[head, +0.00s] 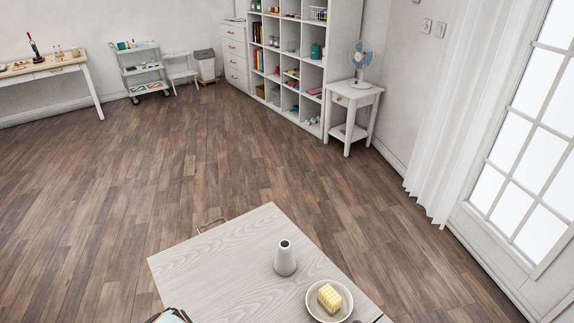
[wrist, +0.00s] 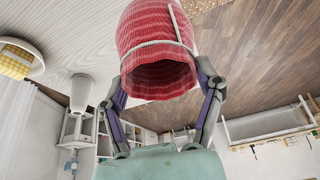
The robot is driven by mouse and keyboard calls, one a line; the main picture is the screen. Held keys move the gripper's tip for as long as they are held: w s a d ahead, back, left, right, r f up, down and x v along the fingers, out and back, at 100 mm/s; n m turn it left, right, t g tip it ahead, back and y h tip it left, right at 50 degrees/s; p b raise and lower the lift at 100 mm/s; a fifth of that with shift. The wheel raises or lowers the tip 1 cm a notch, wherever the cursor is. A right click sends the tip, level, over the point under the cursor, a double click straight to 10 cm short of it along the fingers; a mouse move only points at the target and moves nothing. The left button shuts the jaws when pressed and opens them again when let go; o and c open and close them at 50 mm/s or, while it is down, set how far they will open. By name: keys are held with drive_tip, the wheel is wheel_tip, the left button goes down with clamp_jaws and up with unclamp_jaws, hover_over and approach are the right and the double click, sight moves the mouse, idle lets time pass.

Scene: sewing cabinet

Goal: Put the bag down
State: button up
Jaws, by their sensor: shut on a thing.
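The bag (wrist: 150,30) is red with pale stripes and shows large in the wrist view, with its open mouth toward the camera. My gripper (wrist: 162,78) is shut on it, one finger against each side near the mouth. The pale wooden table (wrist: 75,25) shows beside the bag in the tilted wrist view. I cannot tell whether the bag touches the table, as its far end is cut off. The bag is not clearly visible in the head view, where the table (head: 215,262) fills the lower middle.
A grey-white vase (head: 285,262) stands on the table. A round plate (head: 313,302) with a yellow checkered block (head: 329,298) lies near the right edge.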

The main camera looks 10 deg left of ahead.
drive_tip(key=w+a+r+n+g+y, duration=0.1)
drive_tip(key=w+n, duration=0.1)
drive_tip(key=w, duration=0.3)
drive_tip(key=w+a+r+n, duration=0.2)
drive_tip(key=w+n, duration=0.1)
drive_tip(key=w, duration=0.3)
drive_tip(key=w+d+m, duration=0.3)
drive_tip(key=w+d, duration=0.5)
drive_tip(key=w, duration=0.1)
drive_tip(key=shift+w+a+f, duration=1.15)
drive_tip(key=shift+w+f, duration=0.8)
drive_tip(key=shift+f, duration=0.35)
drive_tip(key=shift+w+a+f, duration=1.2)
drive_tip(key=shift+w+f, duration=0.7)
drive_tip(key=shift+f, duration=0.4)
drive_tip(key=shift+w+a+f, duration=1.15)
drive_tip(key=shift+w+f, duration=0.8)
drive_tip(key=shift+f, duration=0.35)
drive_tip(key=shift+f, duration=0.15)
drive_tip(key=o, duration=1.1)
drive_tip(key=shift+o, duration=0.2)
